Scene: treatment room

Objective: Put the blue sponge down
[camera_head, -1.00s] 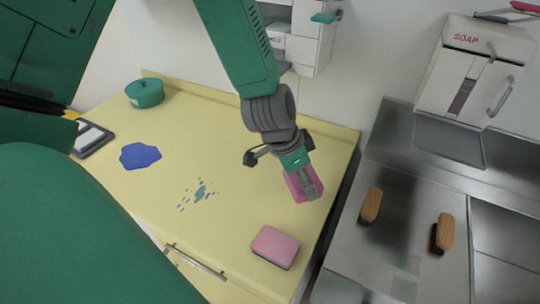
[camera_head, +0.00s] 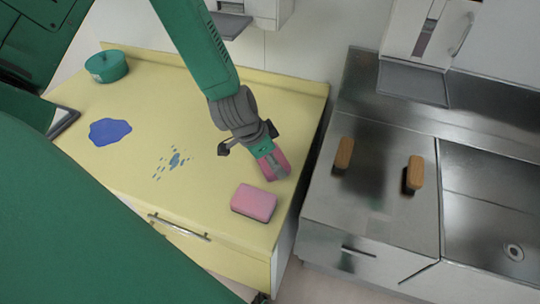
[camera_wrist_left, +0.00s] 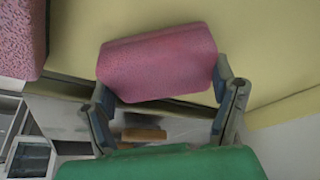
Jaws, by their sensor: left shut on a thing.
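My left gripper (camera_head: 272,164) is shut on a pink sponge (camera_wrist_left: 158,62), held crosswise between its two fingers in the left wrist view. In the head view it is over the right part of the yellow counter (camera_head: 215,165); I cannot tell whether the held sponge touches the surface. A second pink sponge (camera_head: 254,203) lies on the counter just in front of the gripper; it also shows at the left edge of the left wrist view (camera_wrist_left: 22,38). No blue sponge shows. My right gripper is not in view.
A blue puddle (camera_head: 110,131) and blue droplets (camera_head: 175,160) mark the counter. A green pot (camera_head: 107,66) stands at its back left. Two wooden-backed brushes, left (camera_head: 344,153) and right (camera_head: 415,173), are on the steel worktop (camera_head: 380,205) beside a sink (camera_head: 490,215).

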